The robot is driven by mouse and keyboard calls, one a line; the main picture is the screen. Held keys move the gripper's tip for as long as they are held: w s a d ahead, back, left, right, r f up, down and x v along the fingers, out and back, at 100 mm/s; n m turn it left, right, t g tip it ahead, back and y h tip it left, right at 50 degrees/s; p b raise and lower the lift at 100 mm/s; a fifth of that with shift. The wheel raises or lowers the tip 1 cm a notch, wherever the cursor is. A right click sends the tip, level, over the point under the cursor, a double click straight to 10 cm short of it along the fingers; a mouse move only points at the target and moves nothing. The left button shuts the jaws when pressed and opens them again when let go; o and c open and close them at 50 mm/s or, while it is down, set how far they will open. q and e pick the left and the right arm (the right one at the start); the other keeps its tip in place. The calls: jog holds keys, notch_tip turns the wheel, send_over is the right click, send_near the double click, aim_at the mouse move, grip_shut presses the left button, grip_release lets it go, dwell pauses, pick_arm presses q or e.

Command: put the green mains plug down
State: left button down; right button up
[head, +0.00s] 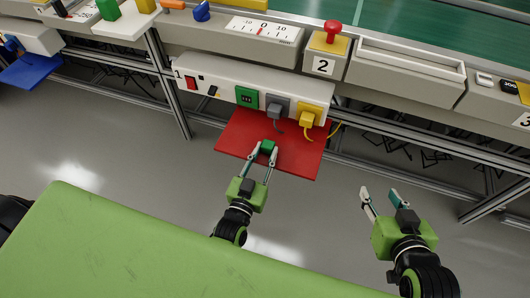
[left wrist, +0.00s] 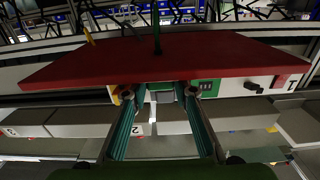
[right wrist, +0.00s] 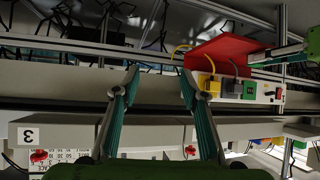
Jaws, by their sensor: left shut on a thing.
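The green mains plug (head: 268,146) is between the fingertips of my left gripper (head: 263,152), which is shut on it. In the head view it appears over the red shelf (head: 300,166); I cannot tell whether it touches the shelf. The green socket (head: 247,97) on the white power strip (head: 222,88) is empty. My right gripper (head: 382,197) is open and empty, away to the right.
A grey plug (head: 278,107) and a yellow plug (head: 310,116) sit in the strip beside the green socket, with cords hanging over the shelf. A red switch (head: 191,83) is at the strip's left end. A blue shelf (head: 32,72) is far left. Open floor lies below.

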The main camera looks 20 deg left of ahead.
jog(key=shift+r, duration=0.1)
pick_arm(q)
jog(key=c, duration=1.7)
grip_release()
jog(key=shift+r+p, duration=0.5)
jog(key=shift+r, duration=0.25)
jog(key=s+a+g, duration=0.1)
jog(key=s+g, duration=0.3)
jog(key=s, duration=0.3)
jog(key=s+a+r+m+g+p, duration=0.1)
jog(key=s+a+g, duration=0.1)
jog(key=s+g, duration=0.3)
jog(key=s+a+g, duration=0.2)
jog(key=s+g, duration=0.3)
jog(key=s, duration=0.5)
jog(key=shift+s+a+r+m+p, duration=0.15)
jog(key=shift+s+a+m+p, duration=0.15)
jog(key=shift+s+p, duration=0.1)
pick_arm(e)
jog(key=s+d+f+g+h, duration=0.1)
jog(key=s+d+f+g, duration=0.1)
jog(key=s, duration=0.4)
jog(key=s+d+f+g+h, duration=0.1)
jog(key=s+d+f+g, duration=0.1)
jog(key=s+f+g, duration=0.3)
jog(key=shift+s+d+f, duration=0.15)
jog(key=shift+s+d, duration=0.05)
jog(key=shift+s, duration=0.95)
